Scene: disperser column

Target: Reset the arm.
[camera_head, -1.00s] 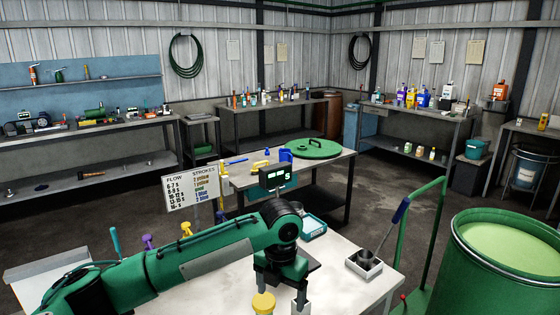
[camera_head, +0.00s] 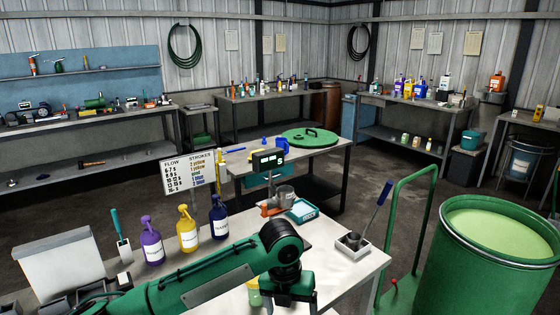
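My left arm reaches in from the bottom left, over the near table (camera_head: 340,270). Its gripper (camera_head: 291,302) points down near the table's front, with its two fingers spread apart and nothing visible between them; the fingertips are at the picture's lower edge. A small container with a yellow-green side (camera_head: 254,293) stands just left of the gripper, partly hidden by my arm. My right gripper is not in view.
Purple (camera_head: 151,243), yellow (camera_head: 187,231) and dark blue (camera_head: 218,218) spray bottles stand behind my arm. A grey pot (camera_head: 284,195), a teal tray (camera_head: 302,210) and a blue-handled tool in a holder (camera_head: 352,241) lie beyond. A green drum (camera_head: 490,265) stands at right.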

